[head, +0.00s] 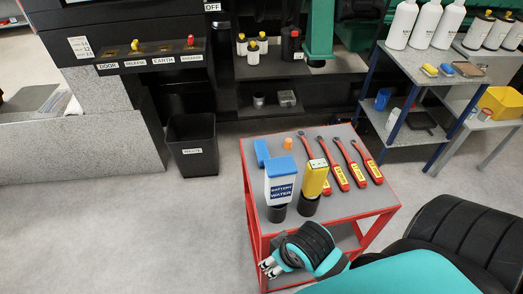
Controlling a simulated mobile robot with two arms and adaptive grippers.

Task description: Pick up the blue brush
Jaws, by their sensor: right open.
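A small blue piece (446,69) that looks like the blue brush lies on the upper top of the blue-legged rack at the right, between a yellow piece (430,70) and a brown tray (468,69). It is too small to make out bristles. Another blue object (261,151) stands on the red cart behind the battery water bottle, partly hidden; I cannot tell what it is. My right gripper (268,267) is open and empty at the cart's near left edge, far from the rack. My left gripper is not in view.
The red cart (345,202) carries the battery water bottle (280,182), a yellow tester (314,180), an orange cap (288,143) and several red tools (353,164). White bottles (425,24) stand behind the blue piece. A waste bin (193,145) is at left. Floor between is clear.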

